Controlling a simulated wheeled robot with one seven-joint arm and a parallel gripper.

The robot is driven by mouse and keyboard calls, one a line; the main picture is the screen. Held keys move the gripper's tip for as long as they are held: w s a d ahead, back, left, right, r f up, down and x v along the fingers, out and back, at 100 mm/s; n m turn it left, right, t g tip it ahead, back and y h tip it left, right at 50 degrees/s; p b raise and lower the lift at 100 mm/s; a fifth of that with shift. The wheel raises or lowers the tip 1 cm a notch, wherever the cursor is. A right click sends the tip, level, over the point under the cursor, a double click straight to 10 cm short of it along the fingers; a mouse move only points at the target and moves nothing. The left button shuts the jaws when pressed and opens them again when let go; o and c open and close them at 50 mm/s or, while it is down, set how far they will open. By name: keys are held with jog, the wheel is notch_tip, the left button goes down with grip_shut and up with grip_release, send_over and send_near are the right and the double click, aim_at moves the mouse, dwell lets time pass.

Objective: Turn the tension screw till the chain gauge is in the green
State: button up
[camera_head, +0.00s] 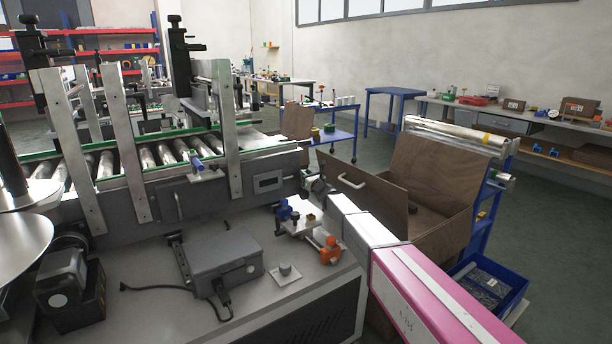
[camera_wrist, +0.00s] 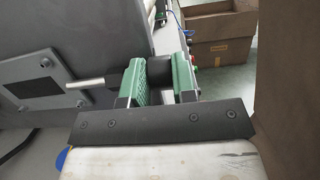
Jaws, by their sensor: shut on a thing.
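My gripper (camera_head: 314,184) is at the right end of the conveyor's grey side panel. In the wrist view my gripper (camera_wrist: 161,76) has its two green fingers closed on a black knob (camera_wrist: 131,71). A thin bright metal shaft (camera_wrist: 88,83) runs left from the knob toward the panel; I take this for the tension screw (camera_wrist: 157,68). Whether its tip enters the panel I cannot tell. A framed window (camera_head: 268,183), likely the chain gauge, sits in the panel left of the gripper. It also shows in the wrist view (camera_wrist: 38,82), but no pointer or green band can be read.
A brown open box (camera_head: 425,175) stands close to the right of my arm. Below on the bench are a grey box (camera_head: 222,266) with a cable and a small clamp fixture (camera_head: 328,250). A blue crate (camera_head: 488,285) is low at right.

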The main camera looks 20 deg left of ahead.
jog(key=shift+f+t+y, duration=0.1)
jog(key=shift+t+y, duration=0.2)
jog(key=shift+y, duration=0.1)
jog(key=o, duration=0.6)
jog(key=shift+o, duration=0.2)
jog(key=v, duration=1.1)
jog(key=shift+a, duration=0.1)
